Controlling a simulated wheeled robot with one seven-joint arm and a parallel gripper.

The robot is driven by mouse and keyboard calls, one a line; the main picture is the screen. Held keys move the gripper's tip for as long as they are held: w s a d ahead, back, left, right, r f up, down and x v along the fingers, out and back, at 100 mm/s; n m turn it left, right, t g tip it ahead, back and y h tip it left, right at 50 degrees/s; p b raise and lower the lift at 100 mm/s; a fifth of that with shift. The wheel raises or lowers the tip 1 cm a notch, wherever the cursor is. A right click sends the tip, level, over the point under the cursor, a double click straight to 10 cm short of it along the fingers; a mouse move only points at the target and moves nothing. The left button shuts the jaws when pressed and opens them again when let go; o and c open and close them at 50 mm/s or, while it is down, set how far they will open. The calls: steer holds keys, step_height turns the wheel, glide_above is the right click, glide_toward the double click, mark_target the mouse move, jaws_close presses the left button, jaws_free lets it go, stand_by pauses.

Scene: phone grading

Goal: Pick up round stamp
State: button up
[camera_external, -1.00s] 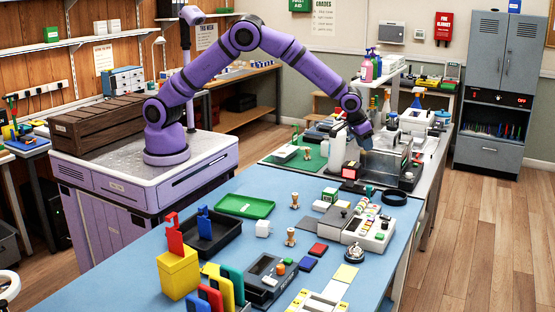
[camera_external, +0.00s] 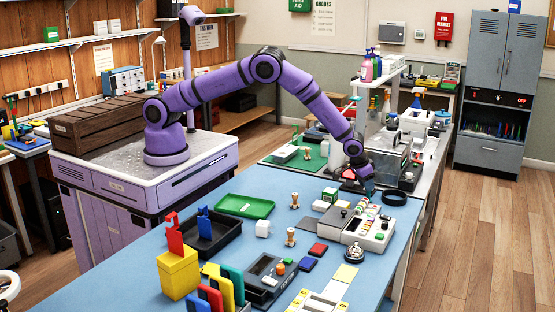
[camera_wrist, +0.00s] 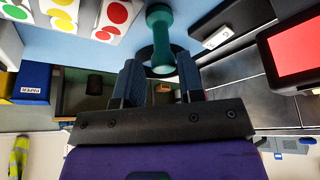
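A teal piece with rounded ends and a narrow middle (camera_wrist: 160,40) stands in front of my gripper in the wrist view and looks like the round stamp. In the external view my gripper (camera_external: 358,187) is low at the far right part of the blue table and largely hides this piece. In the wrist view my gripper (camera_wrist: 160,78) has its two dark blue fingers apart, with the teal piece's near end at the gap between them. I cannot tell whether they touch it. Two wooden-handled stamps stand on the table, one farther (camera_external: 294,201) and one nearer (camera_external: 291,237).
A black ring (camera_external: 394,198) lies right of my gripper. A green tray (camera_external: 244,206) and a black tray (camera_external: 207,249) lie to the left. A red screen (camera_wrist: 297,45) shows close by in the wrist view.

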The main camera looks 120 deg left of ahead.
mark_target(369, 193)
steer(key=x, duration=0.4)
steer(key=shift+s+a+f, duration=0.1)
steer(key=shift+f, duration=0.35)
steer(key=shift+c, duration=0.3)
steer(key=c, duration=0.6)
steer(key=shift+o, duration=0.2)
steer(key=shift+r, duration=0.1)
